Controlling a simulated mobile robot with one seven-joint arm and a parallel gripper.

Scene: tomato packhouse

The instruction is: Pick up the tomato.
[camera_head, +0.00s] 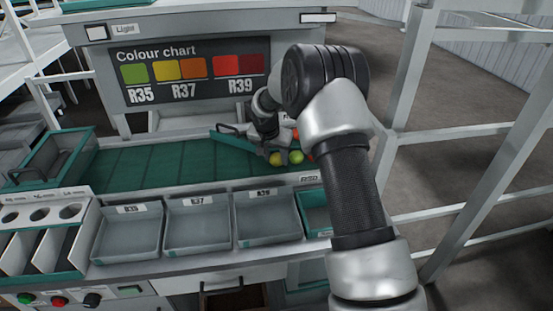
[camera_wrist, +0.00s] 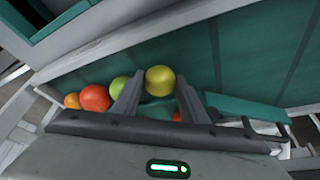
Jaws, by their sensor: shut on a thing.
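My gripper (camera_wrist: 158,88) is shut on a yellow tomato (camera_wrist: 160,80), which shows between its two fingers in the wrist view. In the head view the yellow tomato (camera_head: 276,159) is at the gripper's end, low over the right end of the green belt. A yellow-green tomato (camera_wrist: 120,89), a red tomato (camera_wrist: 95,98) and an orange tomato (camera_wrist: 72,100) are in a row left of the gripper in the wrist view. A bit of another red tomato (camera_wrist: 177,117) shows near the right finger. My arm hides part of this area in the head view.
Grey trays (camera_head: 197,232) marked with colour codes line the front edge. A colour chart (camera_head: 190,72) stands behind. Metal posts (camera_head: 405,80) rise at right. The belt's middle is clear.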

